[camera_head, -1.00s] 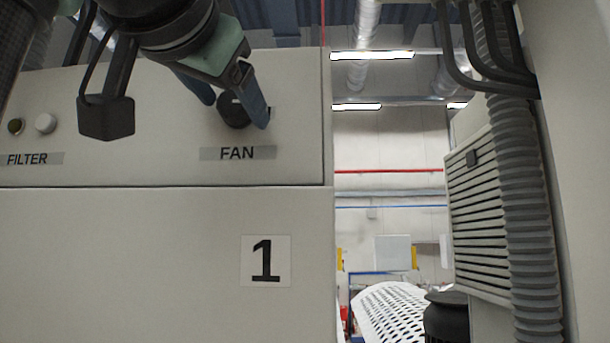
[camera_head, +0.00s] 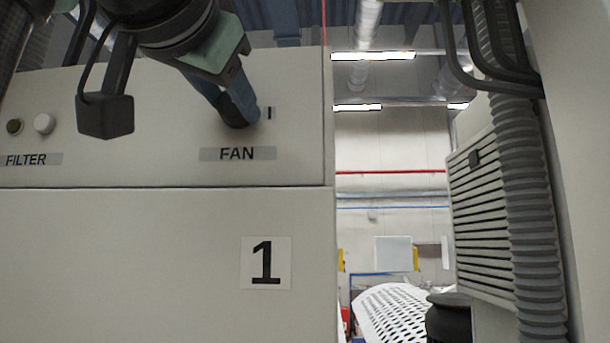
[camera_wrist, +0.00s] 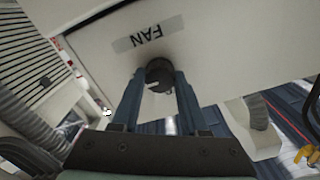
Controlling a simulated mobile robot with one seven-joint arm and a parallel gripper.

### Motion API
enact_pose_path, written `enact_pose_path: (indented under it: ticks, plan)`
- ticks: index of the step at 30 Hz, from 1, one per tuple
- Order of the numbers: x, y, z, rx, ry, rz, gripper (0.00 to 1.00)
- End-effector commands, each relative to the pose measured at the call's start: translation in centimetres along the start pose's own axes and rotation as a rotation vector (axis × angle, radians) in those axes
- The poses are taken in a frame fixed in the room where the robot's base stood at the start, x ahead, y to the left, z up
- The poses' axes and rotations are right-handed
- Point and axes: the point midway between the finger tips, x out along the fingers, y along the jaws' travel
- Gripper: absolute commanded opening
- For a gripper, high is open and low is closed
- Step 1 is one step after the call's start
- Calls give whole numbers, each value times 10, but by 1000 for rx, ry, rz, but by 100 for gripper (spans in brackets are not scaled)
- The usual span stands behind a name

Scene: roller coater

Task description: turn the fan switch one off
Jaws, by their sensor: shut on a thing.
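The fan switch is a dark round knob (camera_head: 233,121) on the pale panel, above the FAN label (camera_head: 237,154) and above the panel marked 1 (camera_head: 266,262). A short dark mark (camera_head: 269,113) shows just right of it. My gripper (camera_head: 240,112) has its blue fingers at the knob and partly hides it in the head view. In the wrist view the knob (camera_wrist: 158,72) sits between the tips of the two fingers, which are shut on it. The FAN label (camera_wrist: 147,34) appears upside down there. The knob's pointer direction is hard to tell.
Left of the switch are a dark button (camera_head: 14,127) and a white button (camera_head: 44,124) above the FILTER label (camera_head: 26,160). A ribbed grey hose (camera_head: 525,200) and a louvred panel (camera_head: 478,215) stand at right. Open room lies between them and the panel.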

Motion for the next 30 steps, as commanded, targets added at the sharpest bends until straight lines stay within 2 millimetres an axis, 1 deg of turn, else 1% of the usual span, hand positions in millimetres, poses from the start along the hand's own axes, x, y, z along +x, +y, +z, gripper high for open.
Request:
enact_pose_path:
  ticks: [5, 11, 30]
  plan:
    - [1, 1, 1, -39, -3, 2, 0]
    - [1, 2, 2, -152, -4, 4, 0]
    - [1, 3, 2, -745, -6, 5, 0]
